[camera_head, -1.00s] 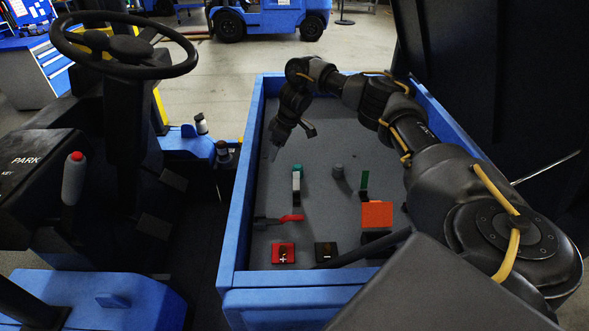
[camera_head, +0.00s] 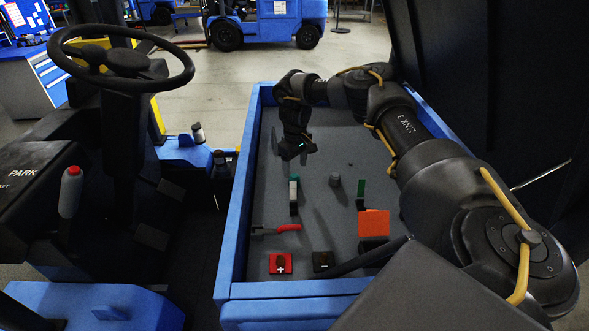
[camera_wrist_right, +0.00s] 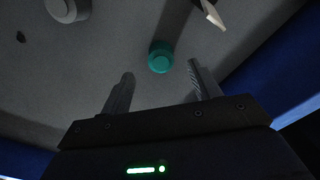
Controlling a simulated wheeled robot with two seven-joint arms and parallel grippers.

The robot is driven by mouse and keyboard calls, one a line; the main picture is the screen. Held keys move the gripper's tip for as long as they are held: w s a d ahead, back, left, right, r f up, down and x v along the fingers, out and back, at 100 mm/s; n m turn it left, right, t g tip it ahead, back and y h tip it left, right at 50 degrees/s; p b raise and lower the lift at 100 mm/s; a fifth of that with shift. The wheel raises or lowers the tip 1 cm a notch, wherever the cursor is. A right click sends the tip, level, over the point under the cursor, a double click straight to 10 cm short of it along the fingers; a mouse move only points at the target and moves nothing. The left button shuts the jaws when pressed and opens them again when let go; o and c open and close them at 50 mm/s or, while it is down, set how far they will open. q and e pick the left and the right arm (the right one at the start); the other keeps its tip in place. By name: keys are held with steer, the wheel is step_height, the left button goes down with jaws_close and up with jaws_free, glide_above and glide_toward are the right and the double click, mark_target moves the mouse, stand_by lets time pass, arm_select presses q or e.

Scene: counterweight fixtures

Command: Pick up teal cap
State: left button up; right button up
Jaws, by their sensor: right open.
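The teal cap (camera_wrist_right: 160,56) shows as a small round disc in the right wrist view, ahead of my fingers. In the head view it is a small teal spot (camera_head: 294,178) in the blue-walled bin, by a white upright piece. My right gripper (camera_wrist_right: 160,72) is open and empty, with its two fingers on either side of the line to the cap and the cap beyond the tips. In the head view the right gripper (camera_head: 294,152) hangs above the bin floor, behind the cap. My left gripper is not in view.
The blue bin wall (camera_head: 240,200) bounds the left side. Near the cap are a white piece (camera_head: 293,191), a grey knob (camera_head: 335,181), a green piece (camera_head: 361,190) and an orange block (camera_head: 374,223). A red-handled tool (camera_head: 288,228) and red plus block (camera_head: 281,263) lie nearer.

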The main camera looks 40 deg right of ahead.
mark_target(295, 176)
steer(key=shift+f+p, duration=0.85)
steer(key=shift+f, duration=1.45)
steer(key=shift+w+f, duration=0.1)
steer(key=shift+f, duration=0.4)
steer(key=c, duration=0.7)
